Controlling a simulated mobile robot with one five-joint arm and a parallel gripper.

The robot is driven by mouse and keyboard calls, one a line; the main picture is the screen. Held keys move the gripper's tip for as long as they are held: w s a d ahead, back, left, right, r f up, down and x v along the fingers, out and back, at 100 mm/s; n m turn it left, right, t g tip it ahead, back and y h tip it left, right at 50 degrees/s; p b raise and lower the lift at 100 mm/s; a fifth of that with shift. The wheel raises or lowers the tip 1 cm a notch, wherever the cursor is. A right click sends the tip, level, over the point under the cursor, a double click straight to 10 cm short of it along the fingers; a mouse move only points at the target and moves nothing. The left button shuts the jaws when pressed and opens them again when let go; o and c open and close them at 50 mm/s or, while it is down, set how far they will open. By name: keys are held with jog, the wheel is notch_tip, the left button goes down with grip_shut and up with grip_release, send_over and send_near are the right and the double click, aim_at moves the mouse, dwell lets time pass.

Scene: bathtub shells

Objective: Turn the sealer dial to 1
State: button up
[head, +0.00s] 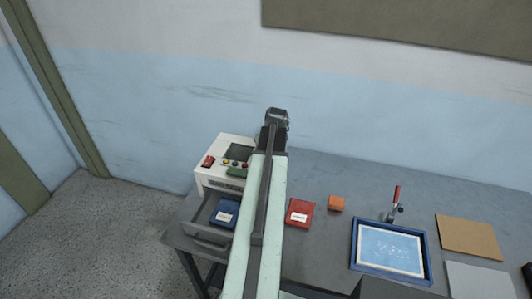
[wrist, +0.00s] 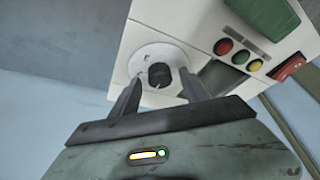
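The sealer (head: 212,178) is a white machine at the left end of the table. In the wrist view its white panel (wrist: 130,50) fills the upper middle. The dial (wrist: 160,75) is a dark round knob on a pale disc with small marks, which are too small to read. In the head view the dial is out of sight. My gripper (wrist: 161,78) is open, with one dark finger on each side of the knob in the picture. I cannot tell whether the fingers touch it. In the head view the arm's dark end (head: 277,117) is at the sealer's right.
The sealer has red, green and yellow buttons (wrist: 240,57) and a red switch (wrist: 289,68). A blue box (head: 224,213) lies in an open drawer (head: 206,238).

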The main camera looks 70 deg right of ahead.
jog(key=p+v, duration=0.7)
jog(key=shift+r, duration=0.35)
jog(key=shift+a, duration=0.1)
